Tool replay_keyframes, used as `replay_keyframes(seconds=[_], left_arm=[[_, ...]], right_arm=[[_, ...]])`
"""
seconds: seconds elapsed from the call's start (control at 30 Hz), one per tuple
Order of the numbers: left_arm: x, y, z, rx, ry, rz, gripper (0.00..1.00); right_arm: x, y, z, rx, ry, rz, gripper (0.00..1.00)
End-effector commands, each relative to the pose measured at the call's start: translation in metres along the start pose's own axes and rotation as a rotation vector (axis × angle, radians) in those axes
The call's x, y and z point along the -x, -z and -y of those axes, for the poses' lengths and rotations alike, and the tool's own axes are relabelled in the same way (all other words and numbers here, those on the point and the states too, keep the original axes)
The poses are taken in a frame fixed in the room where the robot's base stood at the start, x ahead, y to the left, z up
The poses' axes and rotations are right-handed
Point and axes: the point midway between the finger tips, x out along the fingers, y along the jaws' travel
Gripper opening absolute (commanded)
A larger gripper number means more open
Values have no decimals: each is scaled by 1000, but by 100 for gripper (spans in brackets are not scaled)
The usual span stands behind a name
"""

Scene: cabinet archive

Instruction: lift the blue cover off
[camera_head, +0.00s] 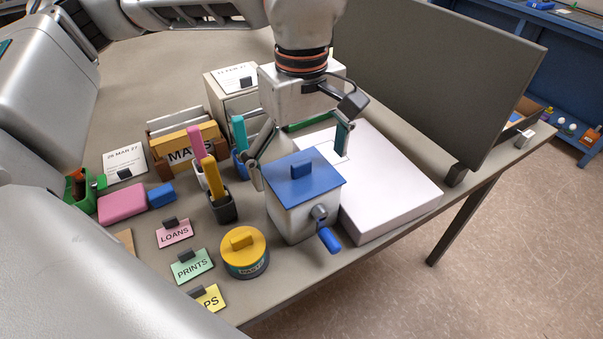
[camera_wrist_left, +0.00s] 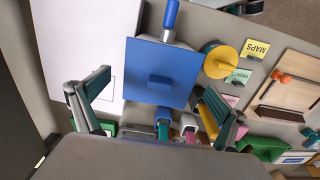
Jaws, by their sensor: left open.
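The blue cover (camera_head: 318,185) is a flat square lid with a small raised block handle (camera_head: 301,169). It sits on a light grey box (camera_head: 290,220) that has a blue-handled crank (camera_head: 328,238) on its front. My left gripper (camera_head: 302,152) is open and empty, pointing down behind and above the cover. In the left wrist view the cover (camera_wrist_left: 150,55) and its handle (camera_wrist_left: 159,83) show between the two spread fingers (camera_wrist_left: 155,95). I see no finger on the handle. My right gripper is not in view.
A white slab (camera_head: 395,190) lies right of the box, before a dark upright panel (camera_head: 430,70). Left stand a dark pen cup (camera_head: 223,208), a yellow-lidded round tin (camera_head: 244,255) and label cards (camera_head: 174,232). The table's front edge is close to the box.

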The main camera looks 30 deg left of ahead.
Motion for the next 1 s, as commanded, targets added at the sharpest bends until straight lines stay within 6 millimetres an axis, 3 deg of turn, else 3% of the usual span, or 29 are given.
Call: replay_keyframes(seconds=[0.07,0.3,0.43,0.57,1.0], left_arm=[[0,0,0,0,0,0,99],[0,0,0,0,1,0,36],[-2,0,0,-1,2,0,9],[-3,0,0,-1,4,0,4],[-3,0,1,-3,9,1,3]], right_arm=[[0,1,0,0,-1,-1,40],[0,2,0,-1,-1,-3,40],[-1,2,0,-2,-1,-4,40],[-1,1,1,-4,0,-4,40],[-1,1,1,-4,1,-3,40]])
